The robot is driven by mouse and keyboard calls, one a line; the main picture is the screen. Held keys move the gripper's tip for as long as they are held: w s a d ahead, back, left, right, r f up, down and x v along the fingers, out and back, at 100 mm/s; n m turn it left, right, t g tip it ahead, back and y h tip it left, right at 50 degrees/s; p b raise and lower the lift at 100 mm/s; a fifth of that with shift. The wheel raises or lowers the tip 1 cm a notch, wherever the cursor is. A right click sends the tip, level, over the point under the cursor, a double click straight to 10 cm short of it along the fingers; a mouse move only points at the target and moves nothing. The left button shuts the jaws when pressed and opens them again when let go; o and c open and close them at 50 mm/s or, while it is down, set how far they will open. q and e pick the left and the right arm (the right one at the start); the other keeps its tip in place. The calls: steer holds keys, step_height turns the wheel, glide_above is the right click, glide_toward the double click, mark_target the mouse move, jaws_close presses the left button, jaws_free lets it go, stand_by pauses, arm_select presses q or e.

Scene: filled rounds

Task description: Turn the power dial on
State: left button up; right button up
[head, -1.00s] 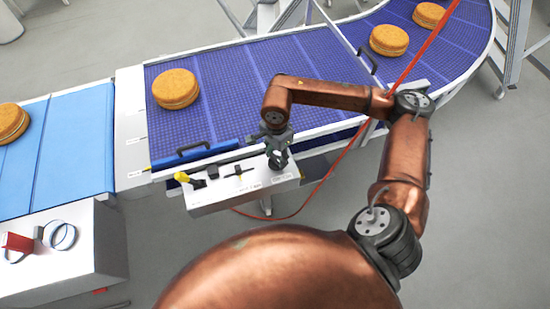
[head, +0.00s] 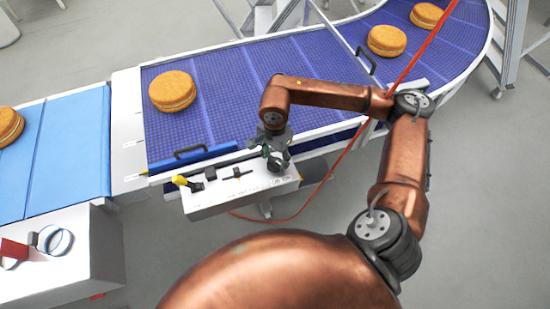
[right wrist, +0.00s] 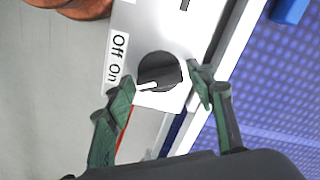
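The power dial (right wrist: 160,72) is a round dark knob with a white pointer on a white panel in the right wrist view. Its pointer is directed left and slightly down, toward the side of the "On" label (right wrist: 113,75); "Off" is printed above that. My right gripper (right wrist: 161,82) is open, with its green fingers spread to either side of the dial and no visible contact. In the head view, the right gripper (head: 270,142) is at the right end of the control box (head: 230,196), just behind the dial (head: 277,164). My left gripper is not in view.
A red cable (head: 350,150) passes behind my arm. A grey machine box (head: 75,265) stands at left.

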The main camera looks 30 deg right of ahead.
mark_target(275, 161)
steer(key=shift+o, duration=0.7)
steer(key=shift+r, duration=0.1)
step_height(275, 161, up, 12)
stand_by(0.4)
